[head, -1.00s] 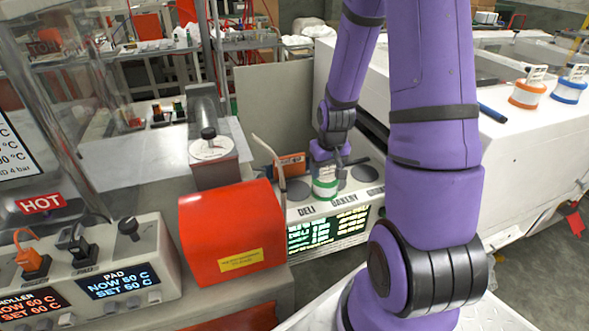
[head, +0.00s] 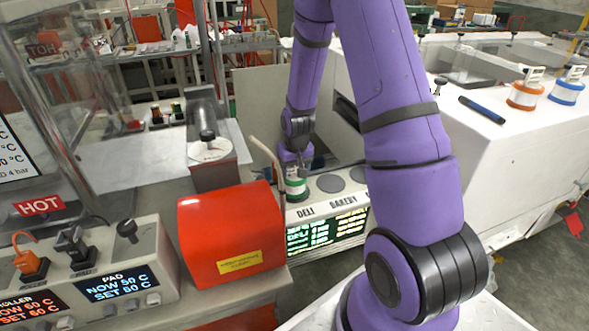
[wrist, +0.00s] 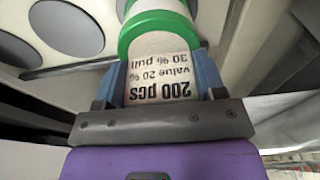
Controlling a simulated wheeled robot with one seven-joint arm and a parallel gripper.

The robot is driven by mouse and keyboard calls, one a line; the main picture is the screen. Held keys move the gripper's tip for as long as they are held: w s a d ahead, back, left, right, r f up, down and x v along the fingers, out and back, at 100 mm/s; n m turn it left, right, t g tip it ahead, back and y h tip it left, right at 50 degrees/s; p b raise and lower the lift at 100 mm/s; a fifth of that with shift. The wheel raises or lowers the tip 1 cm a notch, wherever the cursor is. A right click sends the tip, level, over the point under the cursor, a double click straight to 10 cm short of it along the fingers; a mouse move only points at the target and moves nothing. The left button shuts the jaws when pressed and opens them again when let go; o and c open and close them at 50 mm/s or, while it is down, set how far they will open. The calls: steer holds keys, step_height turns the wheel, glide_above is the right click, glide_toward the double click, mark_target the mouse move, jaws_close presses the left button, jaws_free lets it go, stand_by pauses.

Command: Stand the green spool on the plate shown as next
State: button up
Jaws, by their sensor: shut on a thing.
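The green spool (head: 296,187), white with green rims, is upright at the left end of the counter unit, over the DELI position. My gripper (head: 294,167) is shut on the tag at its top; in the wrist view the blue-grey fingers (wrist: 160,80) flank the printed tag (wrist: 160,75), with the spool's green rim (wrist: 157,32) beyond. The DELI plate is hidden by the spool, and I cannot tell if they touch. The BAKERY plate (head: 330,183) and the right plate (head: 357,175) are bare dark discs. The display (head: 325,230) below is lit; its small text is unreadable.
A red cover (head: 230,235) and an upright pale lever (head: 267,165) stand close left of the spool. A grey panel (head: 255,110) rises behind. The white machine (head: 480,135) at right carries orange (head: 525,95) and blue (head: 566,92) spools and a dark blue marker (head: 482,110).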

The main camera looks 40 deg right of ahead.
steer(key=shift+f, duration=0.15)
steer(key=o, duration=1.3)
steer(key=shift+c, duration=0.2)
step_height(320, 180, up, 12)
steer(key=s, duration=0.2)
step_height(320, 180, up, 9)
glide_above(296, 179)
steer(key=s+a, duration=0.3)
steer(key=a, duration=0.1)
steer(key=s+a+r+n+t, duration=0.1)
steer(key=s+a+r, duration=0.3)
steer(key=s+r, duration=0.3)
steer(key=s+a+r+n+t, duration=0.2)
steer(key=s+a+r, duration=0.2)
steer(key=s+r, duration=0.4)
steer(key=s, duration=0.7)
steer(key=shift+a, duration=0.2)
